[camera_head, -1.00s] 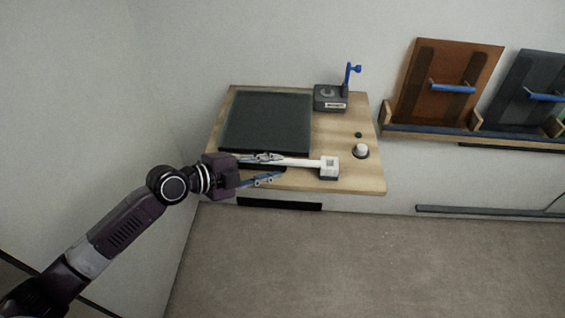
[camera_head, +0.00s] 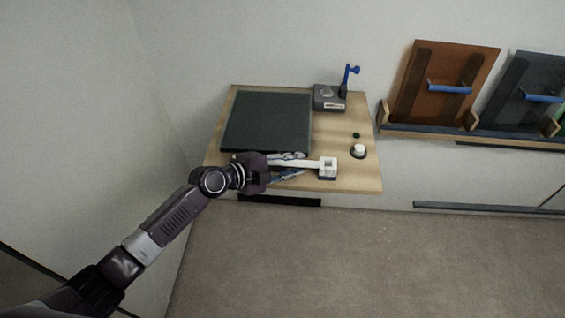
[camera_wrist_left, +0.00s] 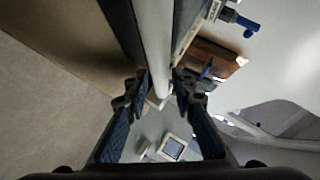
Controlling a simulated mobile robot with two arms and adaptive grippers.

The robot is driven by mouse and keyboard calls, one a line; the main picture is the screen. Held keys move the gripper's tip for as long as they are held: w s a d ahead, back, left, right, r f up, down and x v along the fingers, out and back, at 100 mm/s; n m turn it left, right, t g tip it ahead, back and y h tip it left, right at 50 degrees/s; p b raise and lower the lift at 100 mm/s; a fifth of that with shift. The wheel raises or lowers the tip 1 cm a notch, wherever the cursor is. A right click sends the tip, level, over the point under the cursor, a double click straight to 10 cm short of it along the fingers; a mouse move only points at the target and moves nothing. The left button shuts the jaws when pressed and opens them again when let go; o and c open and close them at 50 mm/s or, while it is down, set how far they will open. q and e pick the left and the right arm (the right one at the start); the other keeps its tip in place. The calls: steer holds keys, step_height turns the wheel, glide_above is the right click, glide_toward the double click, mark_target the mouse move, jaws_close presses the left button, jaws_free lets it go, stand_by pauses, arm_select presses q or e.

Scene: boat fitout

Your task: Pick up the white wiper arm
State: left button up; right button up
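The white wiper arm (camera_head: 312,163) lies along the front of a wooden table (camera_head: 350,181), with its square, dark-based end block (camera_head: 327,167) to the right. My left gripper (camera_head: 292,166) is at the wiper arm's left part, with its fingers pointing right and the bar between them. In the left wrist view the white bar (camera_wrist_left: 155,45) runs between the two open fingers (camera_wrist_left: 158,100), with gaps on both sides. The gripper body hides the left end of the wiper arm in the head view. My right gripper is not in view.
A dark flat panel (camera_head: 266,122) lies just behind the wiper arm. A grey device with a blue lever (camera_head: 329,98) stands at the back right, and a white knob (camera_head: 358,150) is near the right edge. Tilted panels (camera_head: 446,80) stand on a wall shelf. Open floor lies in front.

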arm_select(q)
steer(key=shift+c, duration=0.7)
jaws_close()
steer(key=shift+r, duration=0.1)
